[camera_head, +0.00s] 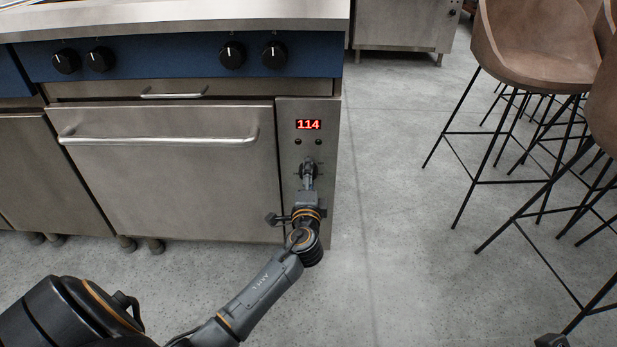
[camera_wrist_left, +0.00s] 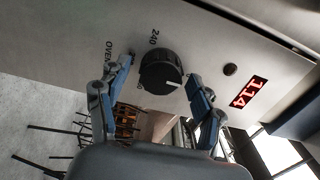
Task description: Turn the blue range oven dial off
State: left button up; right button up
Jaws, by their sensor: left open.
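The blue range (camera_head: 180,55) stands at the left in the head view, with a steel oven door (camera_head: 170,175) and a control panel at its right. A red display (camera_head: 308,125) on the panel reads 114; it also shows in the left wrist view (camera_wrist_left: 248,92). The black oven dial (camera_wrist_left: 160,72) has a white pointer line and sits between the fingers of my left gripper (camera_wrist_left: 158,88), which is open around it. In the head view my left gripper (camera_head: 308,170) is at the panel and mostly hides the dial.
Several black burner knobs (camera_head: 232,55) line the blue strip above. An oven handle (camera_head: 160,140) runs across the door. Brown stools (camera_head: 535,45) with thin black legs stand at the right. The grey floor (camera_head: 390,200) between range and stools is clear.

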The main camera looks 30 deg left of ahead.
pick_arm(q)
jog(key=shift+s, duration=0.1)
jog(key=v, duration=1.2)
